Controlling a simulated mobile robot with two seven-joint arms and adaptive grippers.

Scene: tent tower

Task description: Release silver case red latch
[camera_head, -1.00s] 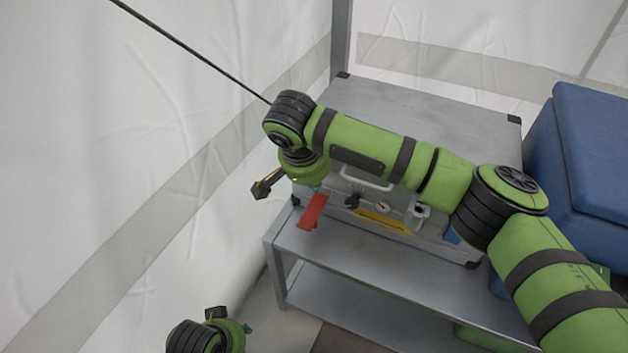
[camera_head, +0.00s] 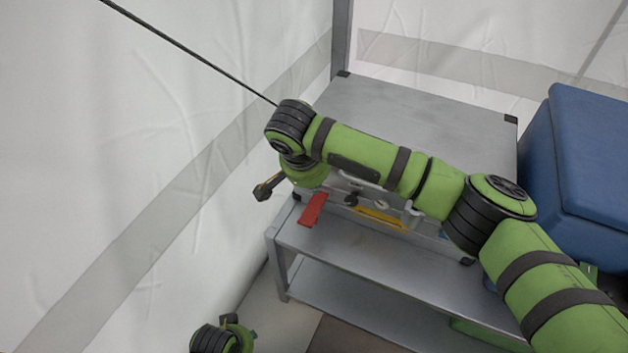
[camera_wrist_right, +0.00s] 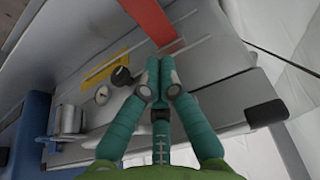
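The silver case (camera_head: 425,110) stands on a grey metal shelf. Its red latch (camera_head: 313,209) sticks out from the front, near the left end, and also shows at the top of the right wrist view (camera_wrist_right: 150,18). My right gripper (camera_wrist_right: 161,62) has its teal fingers together, with the tips close by the latch's end; I cannot tell if they touch it. In the head view the right wrist hides these fingers. My left wrist (camera_head: 222,338) is at the bottom edge, with its fingers mostly hidden.
A black knob (camera_wrist_right: 121,76), a round gauge (camera_wrist_right: 102,95) and a yellow strip (camera_head: 380,217) are on the case front. The grey shelf (camera_head: 350,245) extends below. A blue box (camera_head: 590,150) stands at right. White tent walls are close at left.

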